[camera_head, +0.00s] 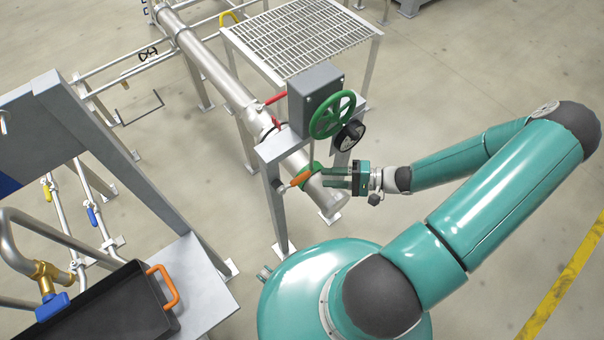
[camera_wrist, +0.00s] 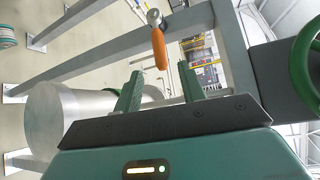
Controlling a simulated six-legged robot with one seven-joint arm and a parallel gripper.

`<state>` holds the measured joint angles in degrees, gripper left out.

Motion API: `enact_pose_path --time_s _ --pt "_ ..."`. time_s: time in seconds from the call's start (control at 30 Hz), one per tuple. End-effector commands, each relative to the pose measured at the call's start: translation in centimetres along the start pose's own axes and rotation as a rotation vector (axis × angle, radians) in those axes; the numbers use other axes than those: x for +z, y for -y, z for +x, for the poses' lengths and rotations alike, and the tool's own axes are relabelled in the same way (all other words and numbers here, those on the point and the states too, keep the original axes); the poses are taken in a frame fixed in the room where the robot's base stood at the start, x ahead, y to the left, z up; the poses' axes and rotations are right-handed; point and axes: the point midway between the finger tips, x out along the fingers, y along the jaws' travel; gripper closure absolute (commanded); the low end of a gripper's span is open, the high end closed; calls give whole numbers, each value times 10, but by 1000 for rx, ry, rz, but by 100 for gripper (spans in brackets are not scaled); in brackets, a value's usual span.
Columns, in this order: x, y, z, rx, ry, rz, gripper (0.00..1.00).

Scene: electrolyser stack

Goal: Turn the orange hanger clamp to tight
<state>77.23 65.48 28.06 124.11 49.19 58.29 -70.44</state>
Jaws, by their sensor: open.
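The orange hanger clamp handle (camera_head: 301,178) is by the grey frame post, close to the pipe's near end. In the wrist view the orange handle (camera_wrist: 159,47) hangs from a metal pivot against the grey frame, its free end toward my gripper. My gripper (camera_head: 326,178) is just right of the handle in the head view. In the wrist view my gripper's two green fingers (camera_wrist: 160,80) stand apart with the handle beyond and roughly between their tips. Nothing is held. Contact with the handle cannot be seen. The clamp's body is mostly hidden.
The thick grey pipe (camera_head: 236,98) runs beneath the frame; its round end (camera_wrist: 42,118) is left of my fingers in the wrist view. A green handwheel (camera_head: 332,115) and black knob (camera_head: 350,136) sit above my gripper. A grated platform (camera_head: 305,38) stands behind. Floor at right is clear.

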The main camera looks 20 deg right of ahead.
Motion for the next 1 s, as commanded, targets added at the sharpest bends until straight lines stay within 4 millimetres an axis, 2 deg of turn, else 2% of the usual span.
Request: enact_pose_path --time_s 0.2,0.4,0.6,0.8,0.83,1.0 --pt "0 0 44 -2 3 1 59" --pt "-2 0 75 -1 2 1 59" --pt "-4 1 87 1 0 0 59" --pt "-4 1 87 1 0 0 59" --pt "-4 1 87 1 0 0 61" --pt "-4 1 86 1 0 0 95"
